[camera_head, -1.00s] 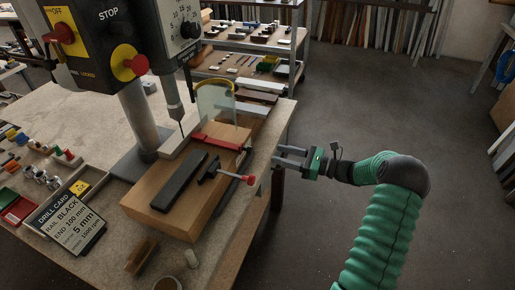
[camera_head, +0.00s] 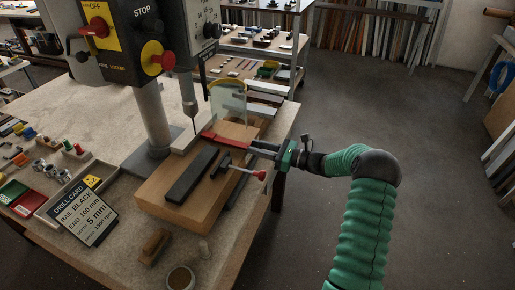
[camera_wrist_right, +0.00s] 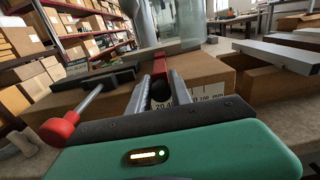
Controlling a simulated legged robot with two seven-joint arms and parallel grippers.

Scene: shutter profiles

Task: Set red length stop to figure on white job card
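The red length stop (camera_head: 222,139) is a red bar across the far end of the wooden block (camera_head: 170,207) on the drill table. In the right wrist view its red part (camera_wrist_right: 160,62) lies between my fingertips. My right gripper (camera_head: 252,147) reaches in from the right at the stop's near end; its fingers straddle the red part, but I cannot tell whether they press on it. My left gripper is out of view.
A black rail (camera_head: 191,175) lies on the block, near a clamp with a red knob (camera_head: 260,175). The drill press column (camera_head: 152,118) and clear guard (camera_head: 229,98) stand behind.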

